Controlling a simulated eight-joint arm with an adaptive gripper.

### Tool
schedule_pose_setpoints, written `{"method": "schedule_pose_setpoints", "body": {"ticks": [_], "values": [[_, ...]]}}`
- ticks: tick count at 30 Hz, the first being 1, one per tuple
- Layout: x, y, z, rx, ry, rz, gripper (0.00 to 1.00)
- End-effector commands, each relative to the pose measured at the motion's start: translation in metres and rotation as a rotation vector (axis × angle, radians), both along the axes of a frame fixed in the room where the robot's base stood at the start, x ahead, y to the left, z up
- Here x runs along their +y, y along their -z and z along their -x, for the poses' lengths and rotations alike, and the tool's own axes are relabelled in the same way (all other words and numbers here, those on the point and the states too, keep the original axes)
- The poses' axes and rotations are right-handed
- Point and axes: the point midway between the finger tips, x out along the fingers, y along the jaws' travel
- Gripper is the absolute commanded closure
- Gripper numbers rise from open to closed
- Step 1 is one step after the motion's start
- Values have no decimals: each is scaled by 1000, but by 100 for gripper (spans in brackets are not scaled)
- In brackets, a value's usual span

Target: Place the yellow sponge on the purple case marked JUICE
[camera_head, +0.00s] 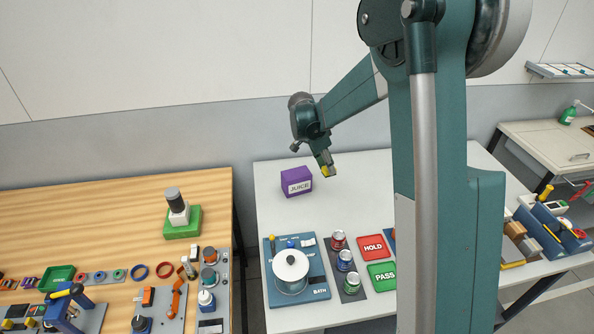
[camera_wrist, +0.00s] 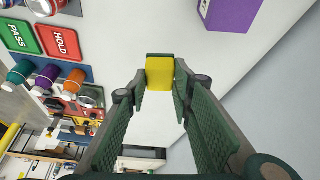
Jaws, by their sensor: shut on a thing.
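The purple case (camera_head: 296,182) marked JUICE stands on the white table, near its back left part. It also shows at the top right of the wrist view (camera_wrist: 232,12), cut off by the frame edge. My gripper (camera_head: 326,169) is to the right of the case in the head view and a little higher, apart from it. It is shut on the yellow sponge (camera_wrist: 160,73), which sits between the fingertips in the wrist view. In the head view only a small yellow part of the sponge (camera_head: 325,171) shows.
A blue board with a white pot (camera_head: 291,272), several cans (camera_head: 345,260), a red HOLD sign (camera_head: 373,248) and a green PASS sign (camera_head: 382,276) lie nearer the front. White table top (camera_head: 350,190) around the case is clear. A wooden table (camera_head: 100,215) stands left across a gap.

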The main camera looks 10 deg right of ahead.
Motion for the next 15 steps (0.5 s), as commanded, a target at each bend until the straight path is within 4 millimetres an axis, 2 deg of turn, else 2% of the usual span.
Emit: {"method": "schedule_pose_setpoints", "body": {"ticks": [1,6,12,15], "values": [[15,-9,-15,0,-23,0,84],[59,-26,-54,-1,-89,0,84],[96,-38,-82,0,-141,1,84],[106,-41,-89,-1,-155,1,84]]}}
